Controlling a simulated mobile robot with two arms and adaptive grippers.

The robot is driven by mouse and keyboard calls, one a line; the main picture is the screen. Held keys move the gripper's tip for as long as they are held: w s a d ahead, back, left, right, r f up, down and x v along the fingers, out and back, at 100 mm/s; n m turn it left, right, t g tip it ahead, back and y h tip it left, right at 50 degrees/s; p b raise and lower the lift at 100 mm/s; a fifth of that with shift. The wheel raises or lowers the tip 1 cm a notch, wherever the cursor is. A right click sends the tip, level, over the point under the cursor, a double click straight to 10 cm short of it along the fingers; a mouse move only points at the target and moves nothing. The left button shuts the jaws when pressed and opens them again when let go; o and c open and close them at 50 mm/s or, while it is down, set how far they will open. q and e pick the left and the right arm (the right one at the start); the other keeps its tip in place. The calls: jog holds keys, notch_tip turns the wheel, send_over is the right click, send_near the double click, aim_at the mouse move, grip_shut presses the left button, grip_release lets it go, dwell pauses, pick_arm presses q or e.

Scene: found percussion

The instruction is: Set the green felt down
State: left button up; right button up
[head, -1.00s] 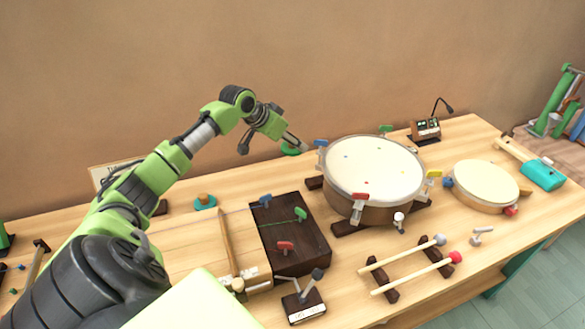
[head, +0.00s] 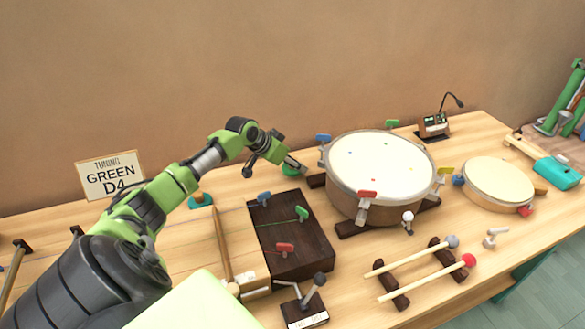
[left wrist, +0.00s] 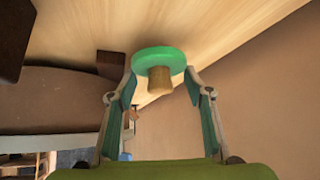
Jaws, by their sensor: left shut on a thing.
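The green felt is a round green disc with a tan knob. In the left wrist view the green felt (left wrist: 158,60) has its knob between the two fingers of my left gripper (left wrist: 161,88), which is shut on it. In the head view the green felt (head: 290,169) is partly hidden by my left gripper (head: 301,170), left of the large drum (head: 352,198) and behind the dark wooden block (head: 300,250). I cannot tell whether the disc touches the table (head: 232,187). My right gripper is not in view.
A teal felt (head: 200,201) stands left of the gripper. A sign reading "TUNING GREEN D4" (head: 110,177) stands by the wall. A smaller drum (head: 490,184) and mallets on dark rests (head: 393,291) are to the right. Bare table shows between the teal felt and dark block.

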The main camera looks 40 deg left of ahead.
pick_arm(q)
notch_tip(320, 180, down, 3)
jog(key=shift+r, duration=0.2)
jog(key=o, duration=1.1)
jog(key=v, duration=1.2)
jog(key=shift+d+r, duration=0.1)
